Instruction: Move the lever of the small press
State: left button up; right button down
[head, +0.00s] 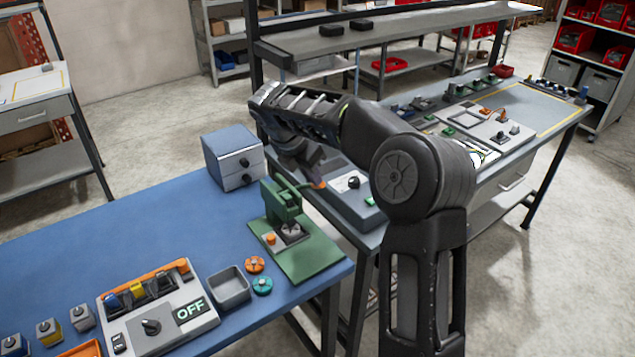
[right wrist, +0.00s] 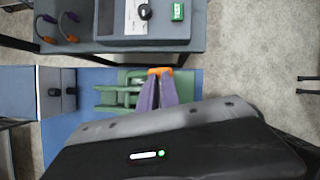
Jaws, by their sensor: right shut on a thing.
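The small press (head: 284,202) is green and stands at the right end of the blue table. Its green base carries a dark block and an orange button. Its lever (head: 317,185) ends in an orange grip that points to the right; the orange grip also shows in the right wrist view (right wrist: 160,71). My right gripper (head: 313,176) reaches over the press from the right, and its purple fingers (right wrist: 158,84) are shut on the orange lever grip. The fingers and the gripper body hide part of the lever and press. My left gripper is not in view.
A blue-grey box with dark knobs (head: 233,158) stands behind the press. A grey bin (head: 230,287), an orange disc (head: 255,264), a teal disc (head: 262,285) and an OFF-labelled panel (head: 162,318) lie left of it. Another workbench (head: 540,115) is close on the right.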

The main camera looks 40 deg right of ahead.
jog(key=shift+d+f, duration=0.2)
jog(key=a, duration=0.1)
jog(key=a+f, duration=0.2)
jog(key=shift+s+b, duration=0.25)
jog(key=shift+b, duration=0.05)
dwell(0.4)
jog(key=v, duration=0.7)
jog(key=shift+r, duration=0.35)
jog(key=shift+a+f, duration=0.1)
